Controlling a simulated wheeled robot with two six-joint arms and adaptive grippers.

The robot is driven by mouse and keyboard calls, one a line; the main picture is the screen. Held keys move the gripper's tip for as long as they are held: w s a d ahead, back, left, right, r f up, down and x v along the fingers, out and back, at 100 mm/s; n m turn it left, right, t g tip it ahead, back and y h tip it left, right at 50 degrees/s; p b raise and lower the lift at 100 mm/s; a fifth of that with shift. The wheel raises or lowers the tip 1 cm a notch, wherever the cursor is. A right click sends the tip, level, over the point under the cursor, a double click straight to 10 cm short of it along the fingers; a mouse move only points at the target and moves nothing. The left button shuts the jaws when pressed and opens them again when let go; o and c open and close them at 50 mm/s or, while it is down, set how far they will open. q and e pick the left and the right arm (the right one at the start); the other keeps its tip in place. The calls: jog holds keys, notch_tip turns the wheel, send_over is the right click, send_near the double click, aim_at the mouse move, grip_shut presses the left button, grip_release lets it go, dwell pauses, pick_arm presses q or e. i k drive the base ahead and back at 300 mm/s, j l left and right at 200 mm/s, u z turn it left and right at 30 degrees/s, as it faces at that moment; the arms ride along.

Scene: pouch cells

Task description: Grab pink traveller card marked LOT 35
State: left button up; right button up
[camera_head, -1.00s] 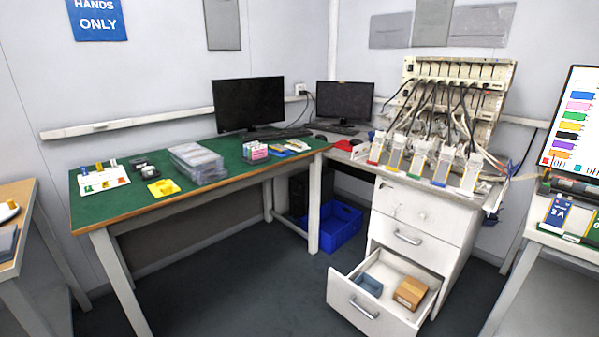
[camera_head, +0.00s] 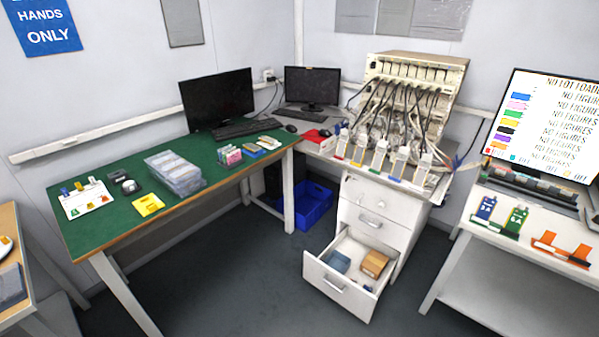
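A small rack of cards (camera_head: 230,155) with pink and other coloured cards stands on the green-topped table (camera_head: 110,232), near its right end. Pink shows at its front, but no lot marking is legible at this distance, so I cannot tell which card is LOT 35. Neither of my grippers shows in the head view.
Clear trays (camera_head: 175,172), a yellow item (camera_head: 149,204) and a white board (camera_head: 86,198) lie on the green table. A blue crate (camera_head: 312,204) is on the floor. A screen (camera_head: 548,125) stands right.

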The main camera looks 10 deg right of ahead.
aim_at(234, 156)
jog(key=i+j, duration=0.1)
jog(key=i, duration=1.35)
jog(key=i+j, duration=0.15)
jog(key=i, duration=0.55)
jog(key=z, duration=0.05)
